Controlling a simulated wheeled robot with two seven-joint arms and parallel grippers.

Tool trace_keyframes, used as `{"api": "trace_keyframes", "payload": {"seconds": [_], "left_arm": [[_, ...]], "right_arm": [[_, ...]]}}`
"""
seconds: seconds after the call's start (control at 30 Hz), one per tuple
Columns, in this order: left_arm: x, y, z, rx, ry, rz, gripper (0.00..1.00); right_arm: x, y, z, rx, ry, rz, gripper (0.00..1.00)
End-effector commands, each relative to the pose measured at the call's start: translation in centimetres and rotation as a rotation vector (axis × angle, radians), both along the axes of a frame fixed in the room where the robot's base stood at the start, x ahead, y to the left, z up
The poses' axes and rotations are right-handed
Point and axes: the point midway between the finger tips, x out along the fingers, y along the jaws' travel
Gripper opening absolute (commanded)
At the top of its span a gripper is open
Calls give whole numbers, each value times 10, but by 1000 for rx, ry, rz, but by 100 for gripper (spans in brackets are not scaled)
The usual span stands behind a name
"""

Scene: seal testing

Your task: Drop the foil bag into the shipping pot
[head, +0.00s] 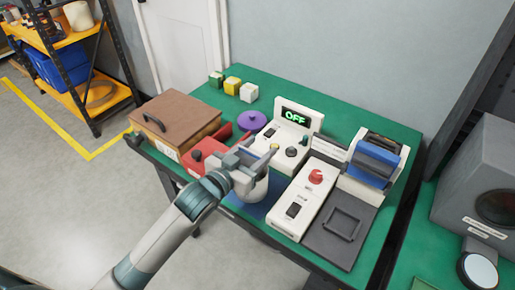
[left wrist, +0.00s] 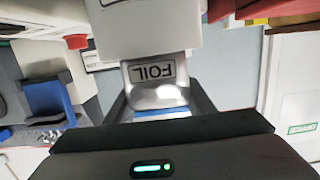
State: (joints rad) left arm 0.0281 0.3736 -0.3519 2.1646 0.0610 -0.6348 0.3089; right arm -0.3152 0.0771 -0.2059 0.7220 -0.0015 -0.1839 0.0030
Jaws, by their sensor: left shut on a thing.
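In the left wrist view the gripper is shut on a shiny silver foil bag (left wrist: 155,92) with a FOIL label, held between the two dark fingers. My right gripper is not in view.
A brown box (head: 176,122) with a handle and a red machine (head: 206,160) stand on the left. A white and grey sealing unit (head: 305,200) stands close on the right.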

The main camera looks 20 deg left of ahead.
Motion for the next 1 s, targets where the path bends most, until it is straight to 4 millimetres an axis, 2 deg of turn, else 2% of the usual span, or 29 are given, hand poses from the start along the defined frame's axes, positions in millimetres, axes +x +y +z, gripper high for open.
{"api": "trace_keyframes", "payload": {"seconds": [0.57, 0.9, 0.93, 1.0], "left_arm": [[0, 0, 2, 0, -1, 0, 28], [0, 0, 2, 0, -1, 0, 28], [0, 0, 2, 0, -1, 0, 51], [0, 0, 2, 0, -1, 0, 68]], "right_arm": [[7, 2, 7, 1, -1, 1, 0], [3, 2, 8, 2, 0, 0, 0], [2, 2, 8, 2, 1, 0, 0], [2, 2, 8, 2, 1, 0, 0]]}}
